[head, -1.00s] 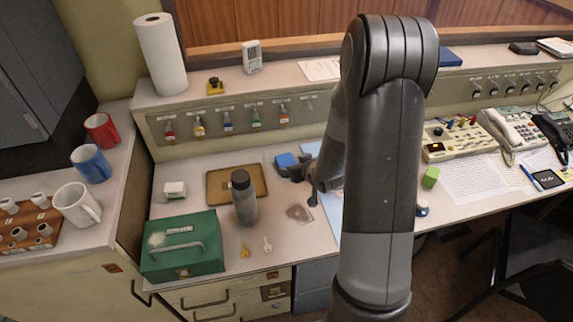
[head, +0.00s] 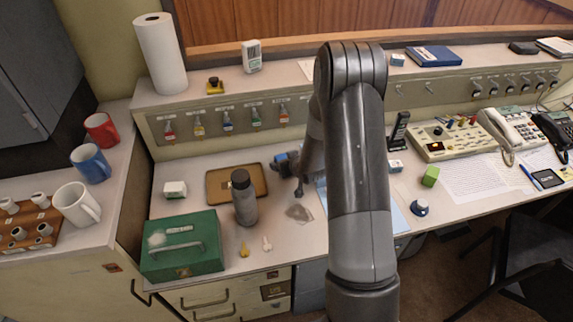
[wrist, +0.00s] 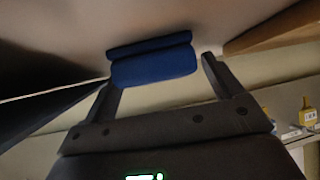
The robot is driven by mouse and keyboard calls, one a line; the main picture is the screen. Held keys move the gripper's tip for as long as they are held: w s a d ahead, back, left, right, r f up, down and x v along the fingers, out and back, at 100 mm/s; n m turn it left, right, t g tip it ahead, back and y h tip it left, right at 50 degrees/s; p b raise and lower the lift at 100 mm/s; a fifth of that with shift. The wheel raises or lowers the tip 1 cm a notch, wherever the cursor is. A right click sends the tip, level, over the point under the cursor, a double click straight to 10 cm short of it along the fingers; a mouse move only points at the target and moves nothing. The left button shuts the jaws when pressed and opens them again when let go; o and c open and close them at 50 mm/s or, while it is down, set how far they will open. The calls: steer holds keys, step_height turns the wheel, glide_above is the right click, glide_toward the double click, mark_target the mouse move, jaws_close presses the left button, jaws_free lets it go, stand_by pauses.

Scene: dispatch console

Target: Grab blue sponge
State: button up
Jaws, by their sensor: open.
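The blue sponge (head: 281,157) lies on the desk, just right of the brown tray. My gripper (head: 291,177) is low over the desk beside it and partly covers it in the head view. In the wrist view the sponge (wrist: 155,67) is a blue block between the two open fingers of my gripper (wrist: 160,72). Its near face is lighter and a darker blue band shows behind it. There is a gap by the right finger; the left fingertip is close to the sponge's left end. I cannot tell whether it touches.
The brown tray (head: 221,186) and grey bottle (head: 244,203) stand left of my gripper, with a green box (head: 183,257) nearer the front. A clear grey piece (head: 299,213) lies close in front.

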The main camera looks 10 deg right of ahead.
steer(key=shift+w+f, duration=0.2)
steer(key=shift+w, duration=0.05)
steer(key=shift+c, duration=0.4)
steer(key=c, duration=1)
steer(key=shift+r, duration=0.1)
